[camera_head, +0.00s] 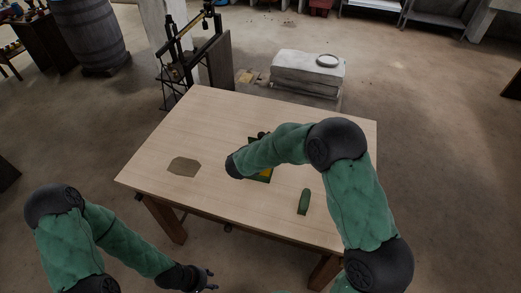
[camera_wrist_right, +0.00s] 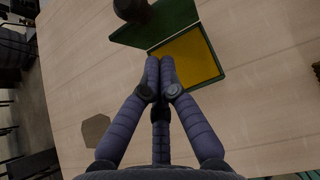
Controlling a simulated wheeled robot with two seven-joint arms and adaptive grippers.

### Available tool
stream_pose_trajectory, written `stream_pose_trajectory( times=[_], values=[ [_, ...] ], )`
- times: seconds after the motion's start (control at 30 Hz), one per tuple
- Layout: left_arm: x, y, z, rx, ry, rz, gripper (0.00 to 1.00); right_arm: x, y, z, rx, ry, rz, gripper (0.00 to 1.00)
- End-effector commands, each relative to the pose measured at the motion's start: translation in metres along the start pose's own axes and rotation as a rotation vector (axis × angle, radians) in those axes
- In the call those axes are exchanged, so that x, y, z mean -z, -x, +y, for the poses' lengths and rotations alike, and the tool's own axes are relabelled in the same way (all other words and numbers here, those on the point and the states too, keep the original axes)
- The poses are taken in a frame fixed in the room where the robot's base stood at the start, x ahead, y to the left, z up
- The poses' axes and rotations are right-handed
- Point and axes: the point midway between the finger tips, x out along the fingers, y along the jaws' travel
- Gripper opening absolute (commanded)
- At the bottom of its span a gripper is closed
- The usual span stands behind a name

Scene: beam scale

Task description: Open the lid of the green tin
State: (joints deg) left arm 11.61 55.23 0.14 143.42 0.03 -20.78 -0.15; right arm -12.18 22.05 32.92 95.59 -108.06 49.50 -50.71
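The green tin (camera_wrist_right: 190,58) lies on the table with its yellow inside showing in the right wrist view. Its green lid (camera_wrist_right: 158,22) stands raised at an angle along one side. In the head view my right arm hides most of the tin (camera_head: 264,175). My right gripper (camera_wrist_right: 160,64) has its fingertips together at the tin's near edge, by the lid's hinge side; I see nothing between them. Whether they touch the tin I cannot tell. My left gripper (camera_head: 211,279) is below the table's front edge, away from the tin, with its fingers spread and empty.
The wooden table (camera_head: 225,115) also bears a flat tan hexagonal piece (camera_head: 183,166) at left and a small green object (camera_head: 304,201) at right. A dark rounded thing (camera_wrist_right: 130,8) is by the lid. A beam scale (camera_head: 185,55) stands behind the table. The table's left part is mostly clear.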

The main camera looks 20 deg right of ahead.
Motion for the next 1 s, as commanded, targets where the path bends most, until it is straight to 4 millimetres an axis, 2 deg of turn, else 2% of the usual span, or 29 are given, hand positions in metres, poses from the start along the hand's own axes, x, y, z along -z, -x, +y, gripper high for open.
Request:
stream_pose_trajectory(
  times=[0.03,0.2,0.33,0.5,0.87,0.97,1.0],
  values=[
    [-0.001,0.003,0.001,0.000,0.000,-0.003,0.40,-0.002,0.014,0.001,-0.003,0.000,-0.001,0.00],
    [0.000,0.011,0.004,0.000,0.000,0.001,0.40,-0.001,0.051,0.000,-0.003,0.000,-0.001,0.00],
    [0.000,0.014,0.005,0.000,0.000,0.001,0.40,0.000,0.074,0.000,-0.003,0.000,-0.002,0.00],
    [-0.001,0.017,0.006,0.000,0.000,-0.001,0.40,0.002,0.093,0.000,-0.002,0.000,-0.001,0.00],
    [-0.001,0.017,0.006,0.000,0.000,0.000,0.40,0.006,0.098,-0.002,0.003,-0.005,0.010,0.00],
    [-0.001,0.017,0.006,0.000,0.000,0.000,0.40,0.025,0.092,-0.009,0.020,-0.039,0.071,0.00],
    [-0.001,0.017,0.006,0.000,0.000,0.000,0.40,0.039,0.088,-0.014,0.033,-0.067,0.116,0.00]
  ],
)
